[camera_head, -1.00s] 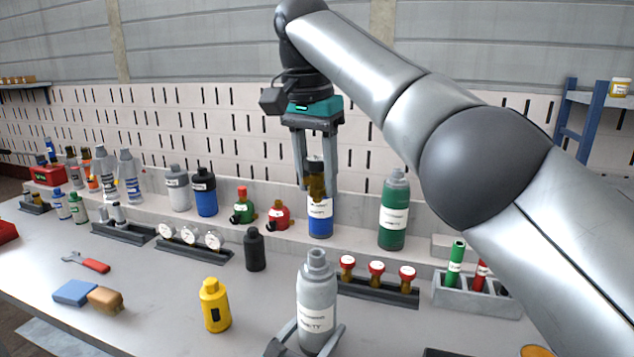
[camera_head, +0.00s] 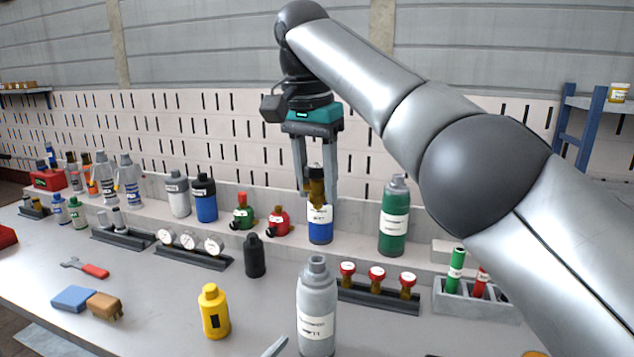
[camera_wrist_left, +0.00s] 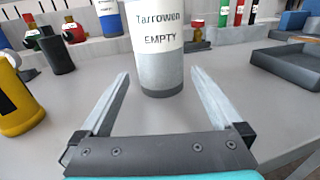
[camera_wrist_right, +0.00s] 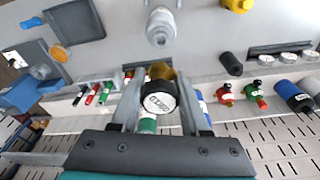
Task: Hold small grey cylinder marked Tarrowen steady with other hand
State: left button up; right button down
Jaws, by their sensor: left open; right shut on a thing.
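The grey cylinder (camera_head: 317,310) stands upright near the front of the bench. In the left wrist view its label reads "Tarrowen EMPTY", and the cylinder (camera_wrist_left: 160,70) stands just ahead of my left fingertips; its top is out of that frame. My left gripper (camera_wrist_left: 158,82) is open and empty, its fingers pointing at the cylinder's lower part from either side. Only one left fingertip shows in the head view. My right gripper (camera_head: 316,190) is shut on a brass valve (camera_head: 317,186) with a dark top, raised in front of the blue cylinder (camera_head: 320,230). The valve (camera_wrist_right: 158,100) also shows in the right wrist view.
A yellow cylinder (camera_head: 214,312) and a black one (camera_head: 254,256) stand left of the grey cylinder. A rack of red-topped valves (camera_head: 376,297) lies behind right. A green cylinder (camera_head: 394,218) stands on the back ledge.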

aim_at(318, 164)
pick_arm(q)
jog(key=v, duration=0.5)
jog(key=shift+s+r, duration=0.1)
jog(key=shift+s, duration=0.05)
pick_arm(e)
jog(key=shift+r, duration=0.1)
pick_arm(q)
notch_tip(318, 164, up, 5)
jog(key=p, duration=0.5)
jog(key=shift+r, duration=0.1)
pick_arm(e)
notch_tip(318, 164, up, 5)
